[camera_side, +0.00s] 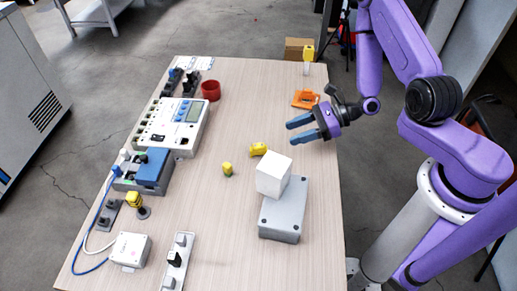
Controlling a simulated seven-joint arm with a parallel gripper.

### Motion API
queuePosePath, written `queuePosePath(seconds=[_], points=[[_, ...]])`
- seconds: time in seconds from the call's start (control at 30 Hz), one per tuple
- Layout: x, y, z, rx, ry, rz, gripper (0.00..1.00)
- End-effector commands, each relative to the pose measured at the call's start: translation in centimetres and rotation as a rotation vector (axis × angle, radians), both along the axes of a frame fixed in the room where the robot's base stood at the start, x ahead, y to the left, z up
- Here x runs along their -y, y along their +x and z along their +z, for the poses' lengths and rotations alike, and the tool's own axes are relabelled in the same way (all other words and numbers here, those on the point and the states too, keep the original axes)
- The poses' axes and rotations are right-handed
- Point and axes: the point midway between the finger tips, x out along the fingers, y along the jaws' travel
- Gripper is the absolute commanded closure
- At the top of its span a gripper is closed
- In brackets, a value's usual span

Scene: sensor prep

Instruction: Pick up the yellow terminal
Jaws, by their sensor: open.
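Several small yellow pieces are in view, and I cannot tell for sure which is the yellow terminal. One yellow piece (259,149) lies on its side near the white cube (273,175). A yellow-topped piece (134,198) stands on a dark round base at the front left. Another yellow-topped piece (308,53) stands at the far right. My gripper (294,130) is open and empty, its blue fingers pointing left, up and to the right of the lying yellow piece.
The white cube rests on a grey box (285,212) beside the lying piece. A meter unit (190,112), blue module (154,168), white box (131,249) and terminal strip (178,262) line the table's left. A red cup (211,90) and orange part (306,98) stand behind.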

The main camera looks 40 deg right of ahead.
Motion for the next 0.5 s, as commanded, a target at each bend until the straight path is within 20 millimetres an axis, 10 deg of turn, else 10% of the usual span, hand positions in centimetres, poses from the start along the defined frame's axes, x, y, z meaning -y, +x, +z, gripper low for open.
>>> queuePosePath(seconds=[0.5], points=[[-6.8,4.2,-3.4,0.002,0.000,0.006,0.49]])
